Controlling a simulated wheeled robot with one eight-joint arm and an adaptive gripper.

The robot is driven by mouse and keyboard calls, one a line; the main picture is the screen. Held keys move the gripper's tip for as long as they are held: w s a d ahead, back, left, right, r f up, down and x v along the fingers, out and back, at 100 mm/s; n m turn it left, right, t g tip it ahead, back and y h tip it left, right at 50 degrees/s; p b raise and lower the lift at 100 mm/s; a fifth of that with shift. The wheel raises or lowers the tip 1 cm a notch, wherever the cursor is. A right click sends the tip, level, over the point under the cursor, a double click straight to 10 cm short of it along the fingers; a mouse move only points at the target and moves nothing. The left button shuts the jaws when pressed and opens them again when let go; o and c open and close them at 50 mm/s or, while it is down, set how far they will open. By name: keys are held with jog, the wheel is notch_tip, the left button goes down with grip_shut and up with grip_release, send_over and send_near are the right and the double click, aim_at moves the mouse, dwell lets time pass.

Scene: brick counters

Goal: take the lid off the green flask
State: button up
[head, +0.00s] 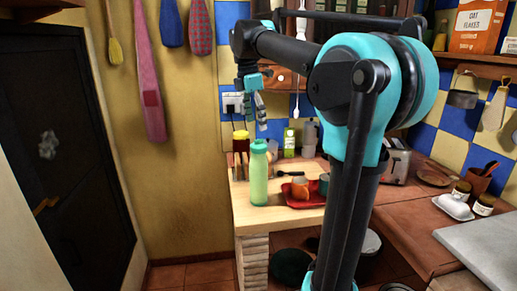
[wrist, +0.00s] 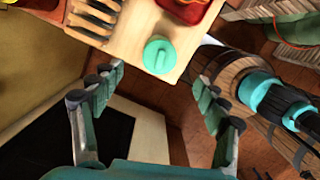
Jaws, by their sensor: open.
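The green flask (head: 259,185) stands upright near the front edge of the light wood counter (head: 242,217), with its turquoise-green lid (head: 259,146) on. In the wrist view I look down on the round lid (wrist: 159,56), which has a raised bar across its top and mostly hides the flask's body. My gripper (head: 256,118) is open and empty, above the lid in the head view. In the wrist view the open fingers of my gripper (wrist: 159,74) spread to either side below the lid in the picture, apart from it.
A red tray (head: 298,203) holding an orange piece and a cup is right of the flask. Behind stand a dark jar with a yellow lid (head: 241,143), a green bottle (head: 289,143) and a moka pot (head: 310,138). A toaster (head: 396,162) is further right. Open floor lies left of the counter.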

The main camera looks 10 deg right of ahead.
aim_at(259, 141)
jog(key=f, duration=0.5)
jog(key=d+f, duration=0.1)
jog(key=f, duration=0.2)
jog(key=shift+w, duration=0.1)
jog(key=shift+c, duration=0.2)
jog(key=c, duration=1.1)
jog(key=shift+r, duration=0.1)
